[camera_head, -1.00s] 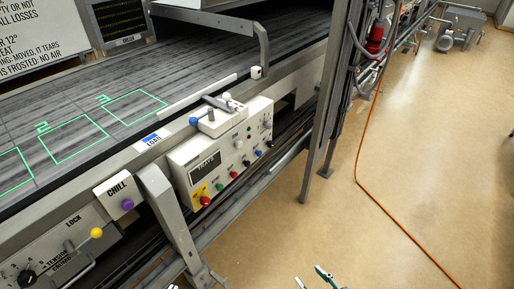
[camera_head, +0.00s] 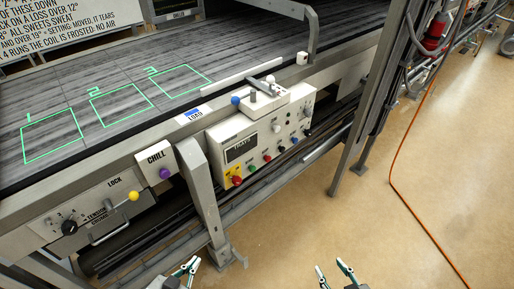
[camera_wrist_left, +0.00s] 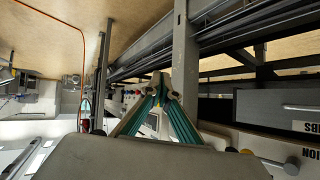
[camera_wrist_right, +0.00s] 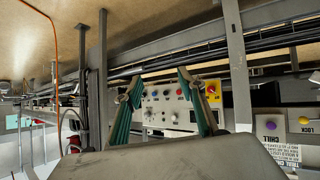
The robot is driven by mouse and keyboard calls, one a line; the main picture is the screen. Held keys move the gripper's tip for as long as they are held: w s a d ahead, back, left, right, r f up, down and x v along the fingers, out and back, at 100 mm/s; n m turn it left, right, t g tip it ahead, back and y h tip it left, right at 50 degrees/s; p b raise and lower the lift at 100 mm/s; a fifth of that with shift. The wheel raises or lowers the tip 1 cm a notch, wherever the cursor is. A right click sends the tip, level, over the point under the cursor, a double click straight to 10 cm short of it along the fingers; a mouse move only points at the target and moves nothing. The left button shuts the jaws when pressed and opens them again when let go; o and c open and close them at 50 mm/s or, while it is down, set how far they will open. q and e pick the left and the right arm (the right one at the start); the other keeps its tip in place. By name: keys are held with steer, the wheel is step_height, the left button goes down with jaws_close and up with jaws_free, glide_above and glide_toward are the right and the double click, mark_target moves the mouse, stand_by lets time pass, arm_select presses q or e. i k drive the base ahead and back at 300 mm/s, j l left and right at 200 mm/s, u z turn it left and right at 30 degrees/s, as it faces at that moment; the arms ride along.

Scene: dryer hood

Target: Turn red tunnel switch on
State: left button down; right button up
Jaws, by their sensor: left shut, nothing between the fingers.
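A white control panel (camera_head: 262,140) with a dark display is on the front of the conveyor frame. A small red switch (camera_head: 266,159) sits in its lower row between green and blue ones; its label and on/off position are too small to read. A larger red button (camera_head: 237,181) on a yellow plate is at the lower left corner. My left gripper (camera_head: 188,266) is shut and empty, low and left of the panel. My right gripper (camera_head: 333,268) is open and empty, below and right of it. The panel also shows between its fingers in the right wrist view (camera_wrist_right: 170,116).
A grey leg (camera_head: 203,190) stands left of the panel, beside the CHILL box (camera_head: 157,164) with a purple button. A yellow-knobbed lever (camera_head: 133,196) is further left. A metal post (camera_head: 380,100) rises at right. The tan floor (camera_head: 400,220) in front is clear except for an orange cable (camera_head: 410,205).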

mark_target(236, 181)
steer(key=i+l+u, duration=0.15)
steer(key=l+u, duration=0.3)
steer(key=l, duration=0.6)
steer(key=l+u, duration=0.45)
steer(key=l, duration=0.6)
